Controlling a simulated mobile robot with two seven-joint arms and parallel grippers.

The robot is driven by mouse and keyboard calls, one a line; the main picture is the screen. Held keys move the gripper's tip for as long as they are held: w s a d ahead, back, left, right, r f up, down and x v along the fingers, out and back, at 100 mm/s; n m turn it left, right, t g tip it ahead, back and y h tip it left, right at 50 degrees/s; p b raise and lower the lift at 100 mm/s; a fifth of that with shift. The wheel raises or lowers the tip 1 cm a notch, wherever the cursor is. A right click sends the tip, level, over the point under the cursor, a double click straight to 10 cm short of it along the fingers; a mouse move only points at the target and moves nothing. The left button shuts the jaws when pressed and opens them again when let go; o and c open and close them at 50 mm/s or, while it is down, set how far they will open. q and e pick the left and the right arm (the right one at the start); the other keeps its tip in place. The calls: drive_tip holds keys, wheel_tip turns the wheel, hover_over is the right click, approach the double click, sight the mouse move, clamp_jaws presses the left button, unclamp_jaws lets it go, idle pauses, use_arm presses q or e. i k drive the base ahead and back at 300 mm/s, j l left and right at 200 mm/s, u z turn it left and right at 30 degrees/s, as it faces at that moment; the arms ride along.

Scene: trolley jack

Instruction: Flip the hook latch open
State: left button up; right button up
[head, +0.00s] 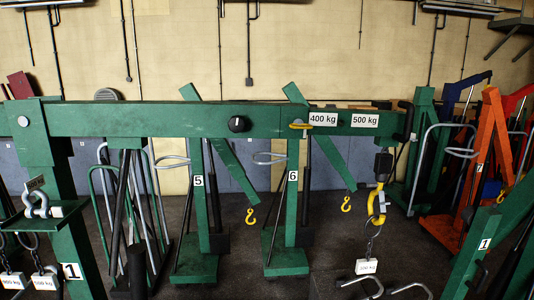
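A large yellow hook (377,205) hangs below a black and grey fitting (383,165) at the right end of the green crane boom (180,118). A metal ring or chain link (371,230) hangs below the hook, with a white weight tag (367,267) under it. The hook's latch is too small to make out, so I cannot tell whether it is open or shut. Neither of my grippers shows in the head view.
Green cranes numbered 5 (199,215) and 6 (291,215) stand behind the boom with smaller yellow hooks. An orange crane (475,180) stands at the right. A shackle (38,205) is at the left. Grey tubular bars (362,285) show at the bottom.

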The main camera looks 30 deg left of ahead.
sight(382, 202)
drive_tip(key=i+u, duration=0.1)
drive_tip(key=u, duration=0.35)
drive_tip(key=i+u, duration=0.1)
drive_tip(key=u, duration=0.4)
drive_tip(key=i+l+u, duration=0.1)
drive_tip(key=u, duration=0.35)
drive_tip(key=l+u, duration=0.2)
drive_tip(key=u, duration=0.25)
drive_tip(key=i+l+u, duration=0.15)
drive_tip(key=u, duration=0.35)
drive_tip(key=l+u, duration=0.15)
drive_tip(key=u, duration=0.3)
drive_tip(key=k+j, duration=0.15)
drive_tip(key=j, duration=0.2)
drive_tip(key=k+j, duration=0.1)
drive_tip(key=j, duration=0.2)
drive_tip(key=z, duration=2.4)
drive_tip(key=i+l+u, duration=0.2)
drive_tip(key=i, duration=0.15)
drive_tip(key=i+l+u, duration=0.4)
drive_tip(key=i+l, duration=0.25)
drive_tip(key=i+l+u, duration=0.4)
drive_tip(key=i+l, duration=0.15)
drive_tip(key=l, duration=0.25)
drive_tip(key=i+l+u, duration=0.2)
drive_tip(key=l, duration=0.25)
drive_tip(key=i+l+u, duration=0.2)
drive_tip(key=l, duration=0.3)
